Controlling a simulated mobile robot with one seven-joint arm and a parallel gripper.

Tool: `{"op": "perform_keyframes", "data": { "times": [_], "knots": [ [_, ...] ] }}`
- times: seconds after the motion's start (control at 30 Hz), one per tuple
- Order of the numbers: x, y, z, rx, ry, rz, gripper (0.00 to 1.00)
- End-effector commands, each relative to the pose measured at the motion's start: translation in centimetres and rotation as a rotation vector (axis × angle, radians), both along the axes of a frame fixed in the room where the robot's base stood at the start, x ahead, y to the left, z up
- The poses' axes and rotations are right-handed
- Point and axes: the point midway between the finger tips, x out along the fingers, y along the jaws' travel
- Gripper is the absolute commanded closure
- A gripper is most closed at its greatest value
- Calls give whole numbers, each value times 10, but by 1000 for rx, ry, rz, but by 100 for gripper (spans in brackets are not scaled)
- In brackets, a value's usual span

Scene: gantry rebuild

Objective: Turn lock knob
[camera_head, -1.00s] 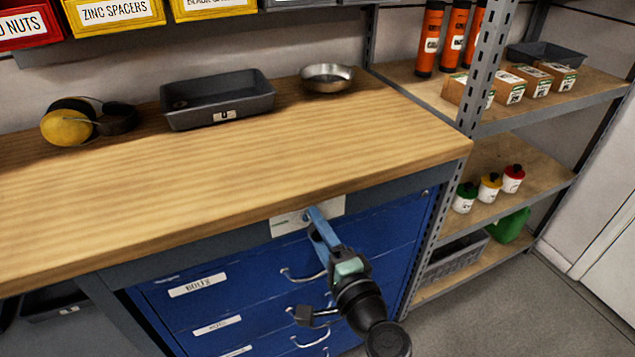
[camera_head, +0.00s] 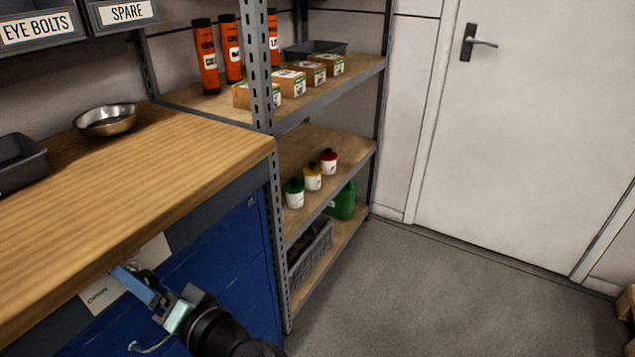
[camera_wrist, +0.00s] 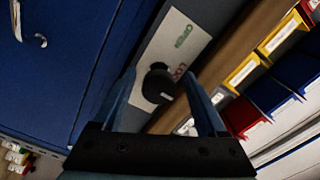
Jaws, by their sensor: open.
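The lock knob (camera_wrist: 158,84) is dark and round, on a white plate (camera_wrist: 180,40) marked with green and red lettering. In the wrist view it shows between and beyond the two blue fingers of my gripper (camera_wrist: 157,74). The fingers are apart, one on either side of the knob in the picture; I cannot tell whether they touch it. In the head view my gripper (camera_head: 130,274) reaches to the plate (camera_head: 102,289) under the bench edge, and the knob is hidden there.
The wooden bench top (camera_head: 170,165) overhangs the blue drawer cabinet (camera_head: 225,265). A metal bowl (camera_head: 106,120) and a grey tray (camera_head: 18,163) stand on it. A shelf rack (camera_head: 275,190) stands close on the right. Open floor (camera_head: 410,295) lies before the white door (camera_head: 530,130).

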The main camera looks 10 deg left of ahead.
Motion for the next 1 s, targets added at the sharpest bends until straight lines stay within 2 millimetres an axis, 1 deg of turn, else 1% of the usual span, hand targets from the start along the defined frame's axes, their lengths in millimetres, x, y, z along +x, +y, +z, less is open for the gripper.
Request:
{"op": "perform_keyframes", "data": {
  "times": [0.03, 0.3, 0.7, 0.77, 1.0],
  "knots": [
    [0, 0, -6, -30, -77, 1, 25],
    [1, -1, -6, -194, -474, -2, 25],
    [2, -1, -4, -414, -1005, -3, 25],
    [-1, -13, -1, -423, -1015, -7, 25],
    [-20, -59, -1, -422, -1008, -6, 25]
  ]
}}
